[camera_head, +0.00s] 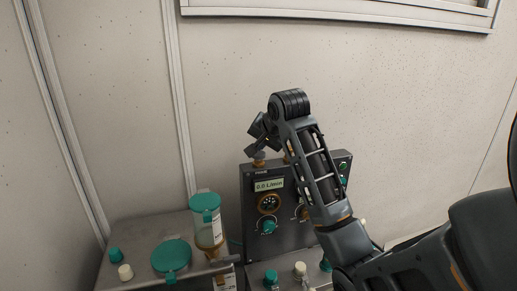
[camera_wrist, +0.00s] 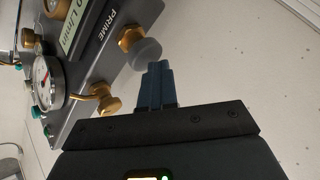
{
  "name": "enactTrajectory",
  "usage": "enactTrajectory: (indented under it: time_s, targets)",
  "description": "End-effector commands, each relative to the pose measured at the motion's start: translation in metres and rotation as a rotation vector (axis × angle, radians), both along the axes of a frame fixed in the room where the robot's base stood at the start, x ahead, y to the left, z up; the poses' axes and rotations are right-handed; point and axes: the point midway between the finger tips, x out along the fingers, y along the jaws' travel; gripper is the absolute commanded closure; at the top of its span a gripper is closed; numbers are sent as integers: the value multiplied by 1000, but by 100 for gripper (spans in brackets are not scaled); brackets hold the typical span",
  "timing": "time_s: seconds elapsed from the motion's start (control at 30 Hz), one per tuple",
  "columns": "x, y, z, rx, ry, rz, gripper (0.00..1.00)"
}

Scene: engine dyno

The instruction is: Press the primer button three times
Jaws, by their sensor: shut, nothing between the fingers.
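The control panel (camera_head: 283,240) stands against the wall, with a display (camera_head: 268,185) that seems to read 0.0 L/min. In the wrist view the primer button (camera_wrist: 146,53) is a grey round cap on a brass collar, beside the word PRIME. In the head view its brass part (camera_head: 259,163) shows at the panel's top left, partly hidden by my gripper (camera_head: 257,150). My gripper is shut and empty. In the wrist view its fingertips (camera_wrist: 156,66) point at the grey cap, overlapping its lower edge. I cannot tell whether they touch it.
A round gauge (camera_wrist: 48,82) and a brass valve (camera_wrist: 104,99) sit on the panel near my fingers. A teal-lidded jar (camera_head: 207,225) stands left of the panel on a metal bench (camera_head: 140,235). Several knobs are around it. The wall is close behind.

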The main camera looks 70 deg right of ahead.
Motion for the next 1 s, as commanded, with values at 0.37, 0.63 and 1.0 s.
enactTrajectory:
  time_s: [0.37,0.63,1.0]
  targets:
    - [0,0,19,1,0,0,100]
    - [0,0,18,1,0,-1,100]
    - [0,0,42,1,0,-1,100]
